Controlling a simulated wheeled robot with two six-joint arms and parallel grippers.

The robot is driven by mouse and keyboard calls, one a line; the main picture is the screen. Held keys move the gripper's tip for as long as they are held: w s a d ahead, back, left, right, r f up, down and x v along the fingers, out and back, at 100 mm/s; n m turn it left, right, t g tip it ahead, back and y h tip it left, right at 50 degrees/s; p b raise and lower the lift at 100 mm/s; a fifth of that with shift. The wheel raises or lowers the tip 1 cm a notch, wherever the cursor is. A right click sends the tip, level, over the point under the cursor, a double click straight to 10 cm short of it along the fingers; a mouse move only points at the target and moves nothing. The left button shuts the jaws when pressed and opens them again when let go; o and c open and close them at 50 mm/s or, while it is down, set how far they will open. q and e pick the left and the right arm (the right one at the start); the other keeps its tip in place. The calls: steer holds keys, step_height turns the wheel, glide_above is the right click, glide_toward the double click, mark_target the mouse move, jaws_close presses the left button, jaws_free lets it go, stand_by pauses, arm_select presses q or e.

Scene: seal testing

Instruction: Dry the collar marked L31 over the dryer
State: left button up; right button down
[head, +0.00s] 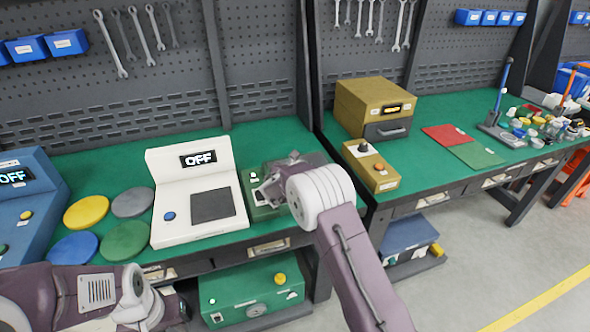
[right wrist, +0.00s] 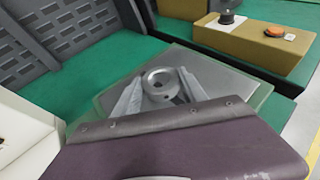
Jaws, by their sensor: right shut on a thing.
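A grey metal collar (right wrist: 160,88) with a round hole is held between the two fingers of my right gripper (right wrist: 158,95), seen in the right wrist view. The gripper is shut on it, above a grey plate (right wrist: 215,75) with a green rim. No L31 mark can be read on the collar. In the head view my right gripper (head: 272,188) is over a green box (head: 258,211) with small buttons on its front, and the collar cannot be made out there. I cannot tell from a label whether this box is the dryer.
A white machine reading OFF (head: 195,190) stands left of the green box. Coloured discs (head: 125,241) lie left of it, near a blue machine (head: 30,200). A yellow button box (head: 371,166) and a yellow cabinet (head: 374,105) stand on the right bench.

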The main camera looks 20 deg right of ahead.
steer(key=shift+w+d+b, duration=0.1)
steer(key=shift+d+b, duration=1.25)
steer(key=shift+d, duration=1.45)
steer(key=shift+r, duration=0.1)
step_height(320, 180, up, 9)
steer(key=p, duration=0.7)
